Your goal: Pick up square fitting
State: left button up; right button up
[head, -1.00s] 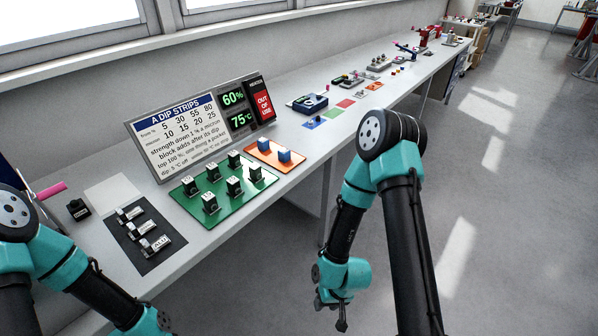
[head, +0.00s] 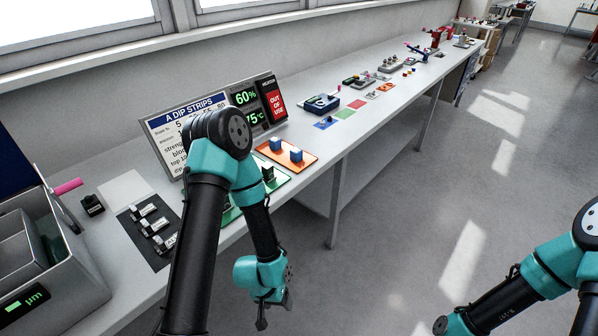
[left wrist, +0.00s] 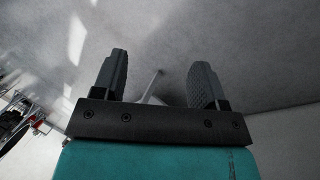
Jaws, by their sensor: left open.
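I cannot make out which item is the square fitting. Small blue blocks (head: 296,156) sit on an orange plate (head: 308,165). Several small metal pieces (head: 152,227) lie on a dark mat (head: 134,241). My left gripper (head: 268,316) hangs in front of the bench, low over the floor and away from every part.
My left arm hides much of a green plate (head: 231,215) and part of the sign (head: 160,124). A grey box (head: 62,274) stands at the left. Farther along the bench are a blue device (head: 322,103), coloured squares (head: 345,114) and a red device (head: 433,32). The floor at right is open.

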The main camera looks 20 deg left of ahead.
pick_arm(q)
jog(key=shift+w+d, duration=0.2)
jog(key=shift+d, duration=0.1)
